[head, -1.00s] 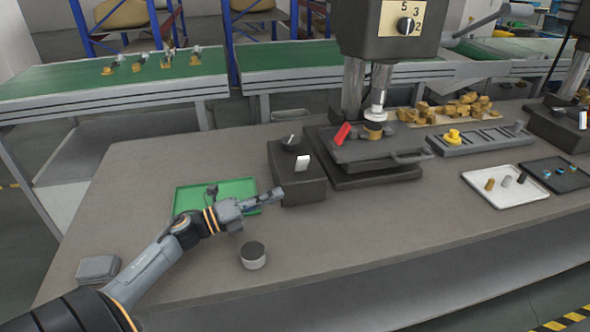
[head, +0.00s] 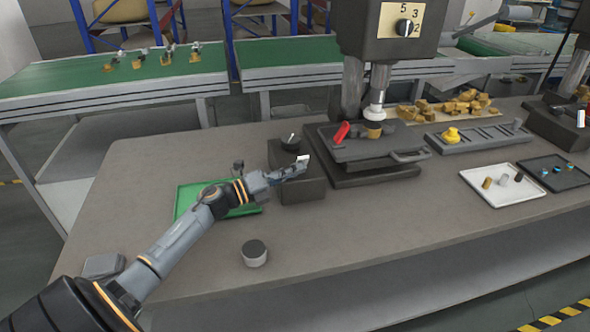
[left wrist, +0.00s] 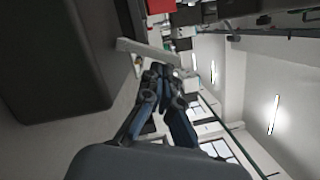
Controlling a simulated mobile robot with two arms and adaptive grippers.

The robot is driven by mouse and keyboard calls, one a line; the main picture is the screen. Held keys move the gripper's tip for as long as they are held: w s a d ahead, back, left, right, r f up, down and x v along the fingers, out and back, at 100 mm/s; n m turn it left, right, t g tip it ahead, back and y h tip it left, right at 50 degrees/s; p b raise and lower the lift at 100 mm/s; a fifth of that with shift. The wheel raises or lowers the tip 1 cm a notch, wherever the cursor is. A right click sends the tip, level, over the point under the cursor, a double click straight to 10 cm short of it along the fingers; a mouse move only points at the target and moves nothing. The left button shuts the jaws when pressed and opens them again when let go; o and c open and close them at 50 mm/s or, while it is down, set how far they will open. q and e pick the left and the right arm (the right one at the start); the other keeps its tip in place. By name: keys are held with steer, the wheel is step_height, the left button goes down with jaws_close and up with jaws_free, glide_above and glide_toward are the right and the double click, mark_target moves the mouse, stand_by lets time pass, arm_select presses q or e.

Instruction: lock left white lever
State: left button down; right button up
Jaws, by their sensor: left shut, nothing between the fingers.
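The left white lever (head: 303,158) stands on a dark control box (head: 287,192) left of the press. My left gripper (head: 298,168) is shut and empty, with its fingertips at the lever and hiding part of it. In the left wrist view the lever is a pale bar (left wrist: 145,48) just beyond the shut fingertips (left wrist: 162,72). I cannot tell whether they touch it. The dark box (left wrist: 60,50) fills the upper left there. My right gripper is not in view.
A black knob (head: 291,141) sits on the box behind the lever. The press table (head: 375,150) with a red lever (head: 341,132) stands to the right. A green tray (head: 190,200) lies beneath my arm, and a round grey-topped piece (head: 254,254) stands in front.

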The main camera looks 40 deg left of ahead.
arm_select(q)
steer(key=shift+r+n+p, duration=0.2)
steer(key=shift+n+p, duration=0.2)
steer(key=shift+p, duration=0.15)
